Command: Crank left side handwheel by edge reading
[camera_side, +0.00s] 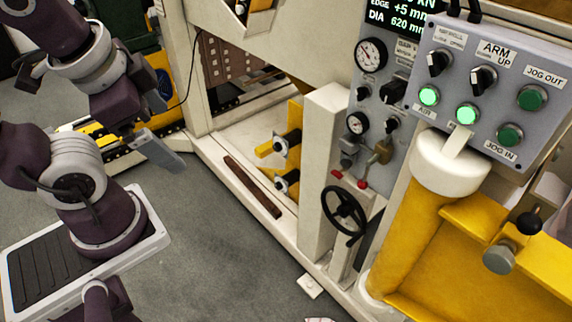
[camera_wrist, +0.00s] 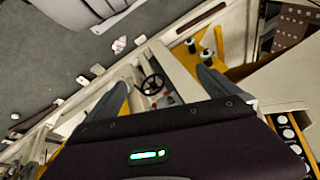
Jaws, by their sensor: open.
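The black handwheel (camera_side: 347,212) with spokes is mounted low on the front of the machine, below the gauge panel, in the side view. It also shows in the wrist view (camera_wrist: 152,84), small and between my fingers in the picture. The dark display (camera_side: 402,14) at the top reads EDGE +5 mm and DIA 620 mm; its top line is cut off. My gripper (camera_side: 170,132) is open and empty, well to the left of the handwheel and apart from it. In the wrist view my gripper (camera_wrist: 164,76) shows two spread grey fingers.
A grey control box (camera_side: 500,100) with knobs and green buttons stands right of the handwheel, above a yellow post (camera_side: 405,240). Gauges (camera_side: 371,54) and small red valve handles (camera_side: 363,184) sit above the wheel. A cream column (camera_side: 322,165) stands left of it. Grey floor (camera_side: 225,240) is open between.

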